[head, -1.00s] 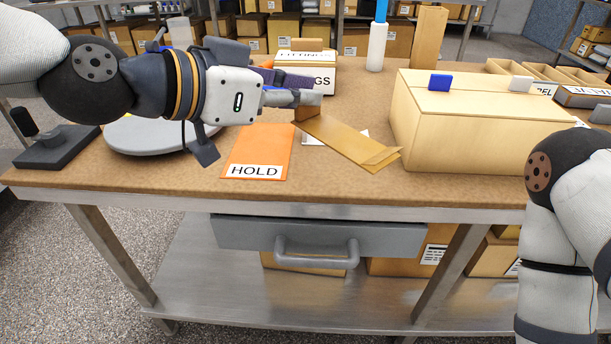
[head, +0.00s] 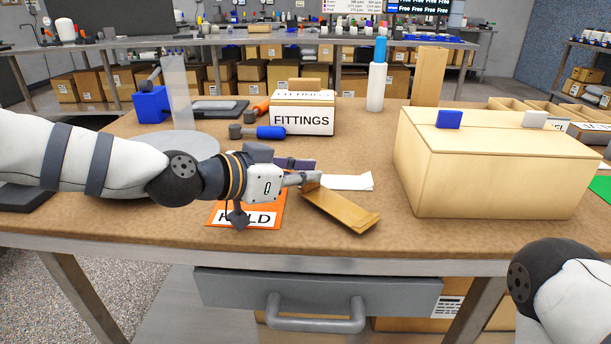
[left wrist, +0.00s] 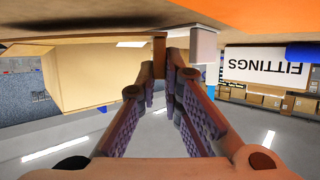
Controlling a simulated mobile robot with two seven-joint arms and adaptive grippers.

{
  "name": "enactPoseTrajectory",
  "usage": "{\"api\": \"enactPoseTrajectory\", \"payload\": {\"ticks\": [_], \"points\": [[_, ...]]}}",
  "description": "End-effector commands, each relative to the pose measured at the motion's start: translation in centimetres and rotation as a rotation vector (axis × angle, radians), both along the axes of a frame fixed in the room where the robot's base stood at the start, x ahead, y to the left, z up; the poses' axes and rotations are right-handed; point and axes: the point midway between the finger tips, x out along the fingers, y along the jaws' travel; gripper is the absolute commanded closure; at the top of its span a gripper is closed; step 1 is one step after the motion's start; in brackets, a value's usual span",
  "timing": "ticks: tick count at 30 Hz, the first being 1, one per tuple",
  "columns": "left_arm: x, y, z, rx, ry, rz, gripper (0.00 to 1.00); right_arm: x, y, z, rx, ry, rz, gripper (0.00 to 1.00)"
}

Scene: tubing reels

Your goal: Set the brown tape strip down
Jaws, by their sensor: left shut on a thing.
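The brown tape strip (head: 340,209) is a flat tan-brown band in the head view, slanting down to the right from my left gripper. My left gripper (head: 312,181) is shut on its upper left end. The strip is low over the bench top, just right of the orange HOLD card (head: 272,213); I cannot tell whether its far end touches the bench. In the left wrist view the fingertips (left wrist: 177,58) meet at a small brown piece of the strip (left wrist: 159,48). My right gripper is out of frame; only part of its arm shows at lower right.
A large tan box (head: 500,175) with a blue tab stands right of the strip. A white slip (head: 346,182) lies behind it. Bare bench lies in front of the strip.

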Motion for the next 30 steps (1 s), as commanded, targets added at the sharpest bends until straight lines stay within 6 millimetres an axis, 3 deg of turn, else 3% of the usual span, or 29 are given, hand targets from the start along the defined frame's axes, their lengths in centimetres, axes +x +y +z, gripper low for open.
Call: {"api": "enactPoseTrajectory", "payload": {"ticks": [15, 17, 26, 30], "points": [[0.0, 0.0, -0.9, -0.001, -0.002, 0.0, 1.0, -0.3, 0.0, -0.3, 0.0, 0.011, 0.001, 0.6], [0.0, 0.0, -0.9, -0.001, -0.004, 0.0, 0.84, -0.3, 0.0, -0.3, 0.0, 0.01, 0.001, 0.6], [0.0, 0.0, -0.7, -0.001, -0.004, 0.0, 0.84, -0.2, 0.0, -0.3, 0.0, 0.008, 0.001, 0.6], [-0.2, 0.2, 0.8, -0.001, -0.009, 0.001, 0.84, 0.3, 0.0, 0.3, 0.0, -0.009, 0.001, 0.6]]}}
